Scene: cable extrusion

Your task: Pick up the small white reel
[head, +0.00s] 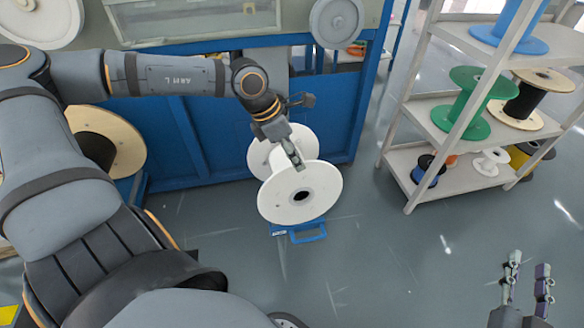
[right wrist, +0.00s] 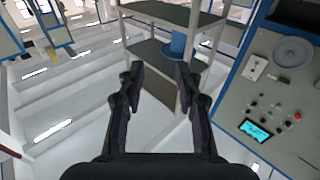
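The small white reel (head: 491,161) lies on the lower shelf of the rack at the right of the head view, beside other reels. My right gripper (head: 528,268) is at the lower right of the head view, well in front of the rack and apart from the reel. In the right wrist view my right gripper (right wrist: 160,72) has its fingers spread with nothing between them. My left gripper (head: 292,154) points down over a large white reel (head: 300,192). Its fingers look close together, and I cannot tell whether they touch that reel.
The grey rack (head: 428,117) also holds a green reel (head: 470,105), a blue reel (head: 512,30) and a small blue reel (head: 428,170). A blue-framed machine (head: 200,130) stands behind the large white reel. The floor (head: 400,260) before the rack is clear.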

